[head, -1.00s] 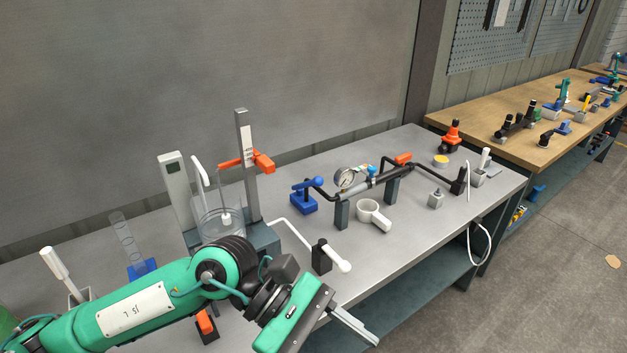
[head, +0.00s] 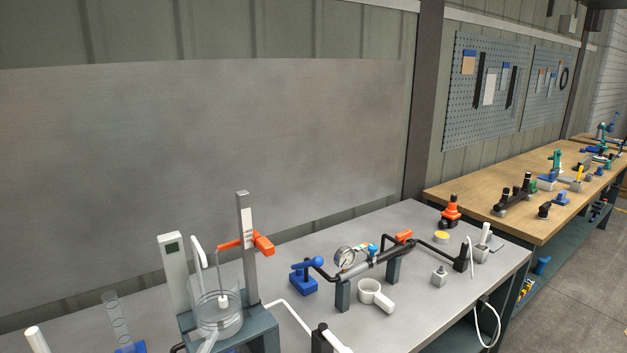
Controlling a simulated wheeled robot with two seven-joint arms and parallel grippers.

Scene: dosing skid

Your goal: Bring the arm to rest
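Neither of my grippers shows in the head view, and no part of my arms can be made out with certainty. The grey bench top (head: 420,230) carries the dosing skid. A clear beaker (head: 218,318) stands at a dark stand with an upright post (head: 248,250) and an orange clamp (head: 262,244). A pipe run with a pressure gauge (head: 345,256) and a blue-handled valve (head: 306,275) lies to the right. A white cup with a handle (head: 372,292) stands in front of the pipe.
An orange and black beacon-like item (head: 451,211) stands at the bench's far right corner. A white cable (head: 497,325) hangs over the right edge. A wooden bench (head: 470,192) with tools and a pegboard (head: 487,90) are beyond. Bare bench top lies behind the pipe.

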